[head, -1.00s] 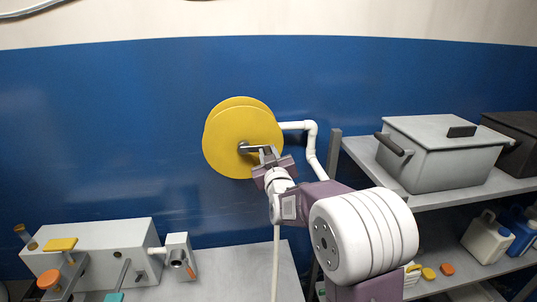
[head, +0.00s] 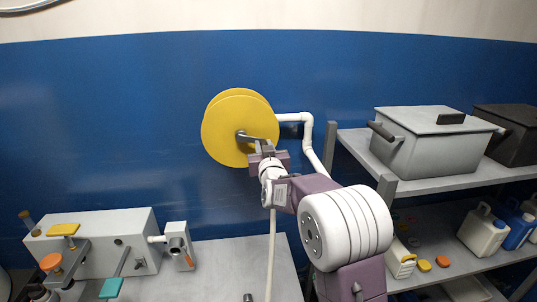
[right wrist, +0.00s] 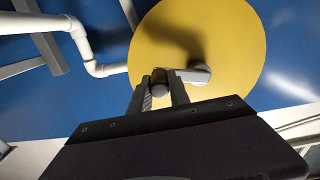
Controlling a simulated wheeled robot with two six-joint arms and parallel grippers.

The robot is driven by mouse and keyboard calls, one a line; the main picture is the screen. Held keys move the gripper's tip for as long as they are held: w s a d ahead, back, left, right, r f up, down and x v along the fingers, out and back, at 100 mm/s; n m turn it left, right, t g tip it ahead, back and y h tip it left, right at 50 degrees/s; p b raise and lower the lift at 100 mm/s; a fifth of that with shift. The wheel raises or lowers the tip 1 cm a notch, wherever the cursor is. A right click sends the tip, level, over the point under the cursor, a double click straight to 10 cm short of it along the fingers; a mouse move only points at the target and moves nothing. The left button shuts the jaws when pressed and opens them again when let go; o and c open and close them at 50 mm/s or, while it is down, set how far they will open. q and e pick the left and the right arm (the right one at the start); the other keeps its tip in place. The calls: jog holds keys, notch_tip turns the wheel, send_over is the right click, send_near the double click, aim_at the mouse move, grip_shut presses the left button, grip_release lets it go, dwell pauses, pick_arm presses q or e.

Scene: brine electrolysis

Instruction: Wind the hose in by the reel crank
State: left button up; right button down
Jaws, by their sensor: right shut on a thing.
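The yellow hose reel (head: 228,128) is on the blue wall in the head view, and its yellow disc (right wrist: 225,40) fills the upper middle of the right wrist view. A grey crank arm (head: 256,138) runs from the reel's hub toward the lower right. My right gripper (head: 266,150) is shut on the crank's handle (right wrist: 159,86), whose round end shows between the two fingers in the wrist view. The pale hose (head: 271,250) hangs down below the reel, its upper part hidden behind my right gripper. My left gripper is not in view.
A white pipe (head: 307,130) runs beside the reel on the right. A shelf (head: 425,183) at the right holds a lidded grey box (head: 430,150), with jugs (head: 485,232) below. A grey bench (head: 235,265) with a boxy apparatus (head: 95,240) stands at the lower left.

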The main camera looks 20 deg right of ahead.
jog(key=w+a+f+m+b, duration=0.2)
jog(key=a+f+m+b, duration=0.45)
jog(key=m+b, duration=0.75)
jog(key=shift+w+a+r+m+p, duration=0.25)
jog(key=shift+a+r+m, duration=0.55)
jog(key=shift+m, duration=1.35)
jog(key=shift+w+a+r+m+p, duration=0.1)
jog(key=shift+a+r+m+p, duration=0.3)
jog(key=shift+a+m, duration=1.25)
jog(key=shift+w+a+r+m+p, duration=0.2)
jog(key=shift+a+r+m, duration=0.4)
jog(key=shift+m, duration=2.1)
jog(key=shift+d+r, duration=0.15)
jog(key=shift+r, duration=0.05)
jog(key=c, duration=1.2)
grip_release()
jog(key=shift+c, duration=0.2)
jog(key=shift+r, duration=0.1)
